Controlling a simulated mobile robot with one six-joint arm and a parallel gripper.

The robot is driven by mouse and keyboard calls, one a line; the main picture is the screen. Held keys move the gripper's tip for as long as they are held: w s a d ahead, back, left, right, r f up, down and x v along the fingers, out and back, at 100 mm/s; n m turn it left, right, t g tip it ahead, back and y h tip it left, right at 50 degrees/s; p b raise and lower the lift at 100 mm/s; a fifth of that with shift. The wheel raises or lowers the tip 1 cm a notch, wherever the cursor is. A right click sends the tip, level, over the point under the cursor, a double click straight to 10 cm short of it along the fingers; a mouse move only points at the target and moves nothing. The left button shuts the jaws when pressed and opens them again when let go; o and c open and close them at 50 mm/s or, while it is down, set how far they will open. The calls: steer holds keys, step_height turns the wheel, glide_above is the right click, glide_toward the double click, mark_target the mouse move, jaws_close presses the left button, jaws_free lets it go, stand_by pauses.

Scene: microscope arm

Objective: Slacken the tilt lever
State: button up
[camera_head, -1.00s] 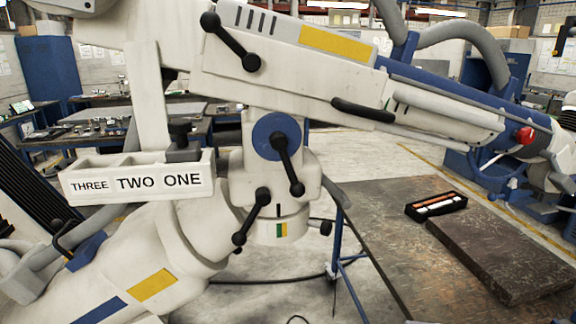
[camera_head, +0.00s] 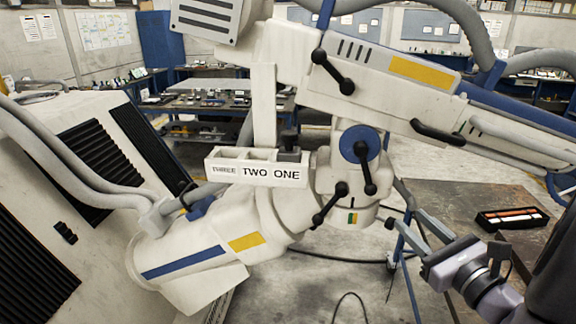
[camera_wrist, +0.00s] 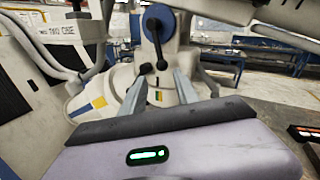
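The microscope arm carries several black ball-ended levers, none labelled in words. One lever (camera_head: 364,167) is on a round blue hub (camera_head: 354,141) at the joint under the beam and hangs steeply down. A second lever (camera_head: 333,72) slants on the upper beam. A third lever (camera_head: 329,205) slants on the collar below the hub. My gripper (camera_head: 394,202) is at the lower right, its fingers pointing towards the joint. In the wrist view my gripper (camera_wrist: 160,80) is open and empty, and the hub lever (camera_wrist: 157,45) shows beyond and above the fingertips, apart from them.
A white tray (camera_head: 232,178) marked THREE, TWO, ONE, with a dark block in the ONE end, is left of the joint. A dark bench (camera_head: 470,195) with a black case (camera_head: 511,218) is at the right. A black handle (camera_head: 437,132) projects under the beam. Open floor lies below.

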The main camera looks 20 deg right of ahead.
mark_target(371, 184)
steer(key=w, duration=0.5)
steer(key=w+d, duration=0.1)
steer(key=w, duration=0.5)
steer(key=w+d, duration=0.1)
steer(key=w, duration=0.5)
steer(key=shift+w+f, duration=0.1)
steer(key=shift+w, duration=0.15)
jaws_close()
